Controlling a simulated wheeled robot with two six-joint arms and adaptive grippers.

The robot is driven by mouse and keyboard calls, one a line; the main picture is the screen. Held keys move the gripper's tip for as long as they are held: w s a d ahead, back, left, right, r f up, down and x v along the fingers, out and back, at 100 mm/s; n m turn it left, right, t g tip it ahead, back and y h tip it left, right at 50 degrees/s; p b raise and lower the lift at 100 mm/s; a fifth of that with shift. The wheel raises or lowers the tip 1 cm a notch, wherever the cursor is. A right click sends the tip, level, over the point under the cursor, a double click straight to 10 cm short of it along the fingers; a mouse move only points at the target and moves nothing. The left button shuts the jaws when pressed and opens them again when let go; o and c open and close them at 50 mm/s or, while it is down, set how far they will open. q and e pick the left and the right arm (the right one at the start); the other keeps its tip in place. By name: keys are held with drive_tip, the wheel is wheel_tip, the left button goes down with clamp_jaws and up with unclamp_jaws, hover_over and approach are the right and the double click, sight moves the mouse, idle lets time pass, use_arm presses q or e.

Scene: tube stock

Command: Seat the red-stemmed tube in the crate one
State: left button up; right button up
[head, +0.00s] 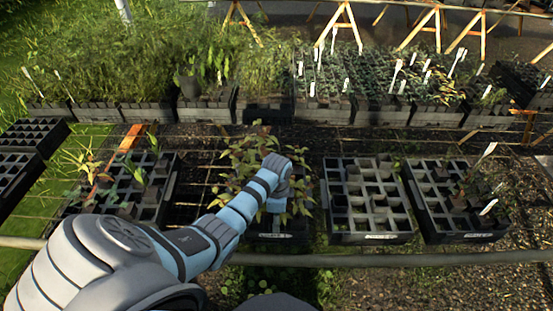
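My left arm reaches in from the lower left. Its wrist end hangs over the leafy plants of the middle crate (268,237); my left gripper (277,203) is barely visible below it, and its fingers and anything between them are hidden. A plant with reddish stems (88,168) stands at the left side of the left crate (165,197); I cannot tell whether it is the red-stemmed tube. To the right are a crate of mostly empty cells (378,238) and a crate with a few tubes (476,237). The front labels are too small to read. My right gripper is not in view.
A row of planted dark crates (205,112) stands behind. Empty black trays (32,135) lie at the far left. A horizontal rail (400,260) runs across the front. A narrow gap separates the middle crate from the mostly empty one.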

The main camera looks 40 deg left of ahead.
use_arm(q)
drive_tip(key=shift+o, duration=1.1)
drive_tip(key=shift+s+r, duration=0.1)
wheel_tip(320, 180, up, 7)
drive_tip(key=shift+f, duration=0.15)
drive_tip(key=shift+r, duration=0.4)
drive_tip(key=shift+f, duration=0.1)
